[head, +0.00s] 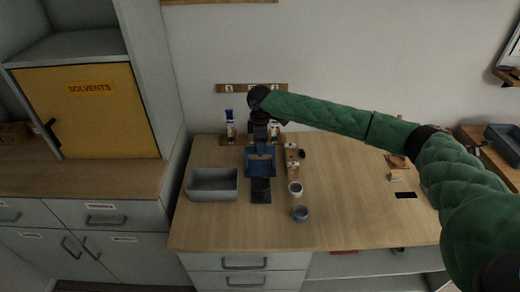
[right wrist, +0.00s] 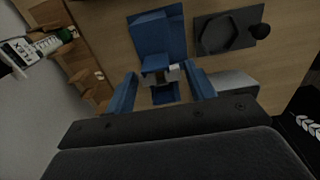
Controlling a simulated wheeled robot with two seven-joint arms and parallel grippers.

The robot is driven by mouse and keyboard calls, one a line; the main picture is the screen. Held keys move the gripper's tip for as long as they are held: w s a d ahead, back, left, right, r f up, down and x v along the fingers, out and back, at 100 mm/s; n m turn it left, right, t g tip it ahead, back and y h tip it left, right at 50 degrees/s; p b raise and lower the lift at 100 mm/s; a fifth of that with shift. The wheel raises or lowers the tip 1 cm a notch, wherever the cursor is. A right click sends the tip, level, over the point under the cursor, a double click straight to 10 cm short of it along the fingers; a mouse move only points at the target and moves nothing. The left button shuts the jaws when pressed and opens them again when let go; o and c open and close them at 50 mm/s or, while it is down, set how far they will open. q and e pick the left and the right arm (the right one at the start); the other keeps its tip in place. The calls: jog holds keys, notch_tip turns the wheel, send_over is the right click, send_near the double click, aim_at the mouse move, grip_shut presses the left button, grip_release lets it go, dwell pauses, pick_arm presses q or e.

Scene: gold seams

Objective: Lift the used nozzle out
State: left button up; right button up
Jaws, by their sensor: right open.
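My right gripper (head: 262,148) reaches over the back of the table, above a blue holder (head: 260,167). In the right wrist view its two blue fingers (right wrist: 162,88) are apart, with the blue holder (right wrist: 150,32) beyond them. A small pale grey-white piece (right wrist: 175,69) shows at the holder, in the gap between the fingers. It may be the used nozzle, but I cannot tell for sure. No finger clearly touches it. In the head view my gripper hides this spot. My left gripper is not in view.
A white cup (head: 295,188) and a blue-grey cup (head: 301,214) stand to the right. Bottles (head: 230,127) stand in a wooden rack at the wall. The table's right half is mostly clear.

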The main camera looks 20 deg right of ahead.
jog(key=shift+f, duration=0.85)
jog(key=c, duration=0.5)
jog(key=shift+c, duration=0.2)
